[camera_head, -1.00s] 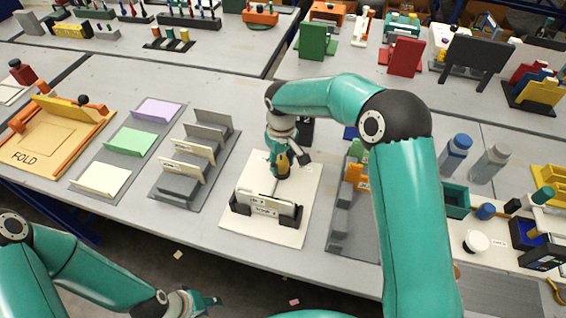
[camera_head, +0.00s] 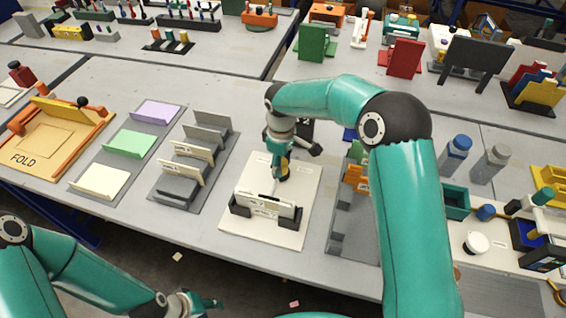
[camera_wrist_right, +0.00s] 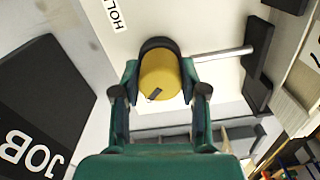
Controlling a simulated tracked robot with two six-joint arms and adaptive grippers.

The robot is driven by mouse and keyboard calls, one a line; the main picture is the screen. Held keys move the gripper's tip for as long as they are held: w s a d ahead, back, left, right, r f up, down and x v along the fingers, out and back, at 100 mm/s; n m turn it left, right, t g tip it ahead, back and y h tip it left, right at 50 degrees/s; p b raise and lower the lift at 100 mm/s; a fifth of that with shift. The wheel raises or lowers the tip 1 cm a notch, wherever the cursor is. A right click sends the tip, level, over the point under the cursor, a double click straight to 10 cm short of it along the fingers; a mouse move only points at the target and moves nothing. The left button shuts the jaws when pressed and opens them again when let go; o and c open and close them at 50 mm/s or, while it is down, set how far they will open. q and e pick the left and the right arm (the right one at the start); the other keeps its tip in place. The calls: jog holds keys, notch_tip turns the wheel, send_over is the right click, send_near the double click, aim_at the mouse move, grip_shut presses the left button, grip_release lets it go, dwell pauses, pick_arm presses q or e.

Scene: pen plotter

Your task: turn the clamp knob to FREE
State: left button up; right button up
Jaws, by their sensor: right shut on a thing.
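The clamp knob (camera_wrist_right: 160,76) is a yellow disc with a small dark mark on its face and a dark collar behind it. In the right wrist view it sits between the two green fingers of my right gripper (camera_wrist_right: 160,92), which is shut on it. A label reading "HOL" (camera_wrist_right: 117,14), cut off by the frame edge, lies on the white board beside the knob. No FREE label is readable. In the head view my right gripper (camera_head: 281,174) points down at the back of the white board (camera_head: 235,238). My left gripper (camera_head: 205,302) hangs low in front of the table, away from the knob.
A dark clamp holder with pale plates (camera_head: 266,208) stands on the board in front of my right gripper. A grey stepped rack (camera_head: 178,190) is to the left, and an orange FOLD tray (camera_head: 50,145) further left. A dark block marked JOB (camera_wrist_right: 35,105) shows in the wrist view.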

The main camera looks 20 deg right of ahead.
jog(key=o, duration=1.1)
jog(key=shift+o, duration=0.2)
notch_tip(320, 180, up, 12)
